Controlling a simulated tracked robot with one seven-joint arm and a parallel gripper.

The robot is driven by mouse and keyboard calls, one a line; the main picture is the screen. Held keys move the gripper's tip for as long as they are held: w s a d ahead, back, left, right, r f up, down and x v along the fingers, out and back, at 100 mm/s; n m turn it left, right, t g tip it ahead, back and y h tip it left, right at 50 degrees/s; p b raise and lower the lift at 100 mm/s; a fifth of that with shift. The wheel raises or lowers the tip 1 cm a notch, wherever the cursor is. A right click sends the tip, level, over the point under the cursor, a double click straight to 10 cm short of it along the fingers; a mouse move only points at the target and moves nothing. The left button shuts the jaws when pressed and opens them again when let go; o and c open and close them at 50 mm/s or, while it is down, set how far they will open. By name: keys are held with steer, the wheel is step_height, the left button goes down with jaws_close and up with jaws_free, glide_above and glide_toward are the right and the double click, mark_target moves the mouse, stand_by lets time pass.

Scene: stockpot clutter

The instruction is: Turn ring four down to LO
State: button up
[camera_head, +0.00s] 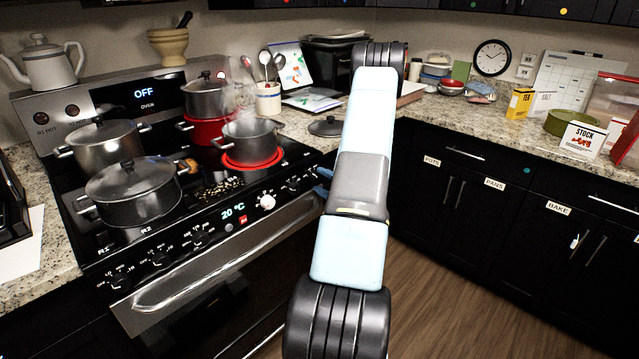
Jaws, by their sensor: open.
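The stove's front panel has a row of dark knobs, with the left one (121,280) under the R1 side. A pale knob (267,202) stands right of the centre display, and a dark knob (294,184) is further right. Ring labels R1 and R2 show; I cannot read one for ring four. A red glowing ring (254,163) lies under the front right pot (250,137). Blue tips of my gripper (322,181) show just right of the right dark knob, apart from each other and empty. The rest of the gripper is hidden behind my arm.
A back pot (208,98) sits over another red area, with steam nearby. Two lidded pots, front (133,193) and back (107,145), stand on the left. A loose lid (331,126) lies on the counter. The oven handle (225,262) projects below the knobs.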

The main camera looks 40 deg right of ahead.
steer(key=s+f, duration=0.1)
steer(key=s, duration=1.2)
steer(key=shift+d, duration=0.45)
steer(key=w+m, duration=0.4)
steer(key=m, duration=0.1)
steer(key=w+m, duration=0.5)
steer(key=w+a+r+m, duration=0.1)
steer(key=w+m, duration=0.3)
steer(key=m, duration=0.1)
steer(key=shift+w+m+g, duration=0.35)
steer(key=shift+m+g, duration=0.05)
steer(key=shift+c, duration=0.4)
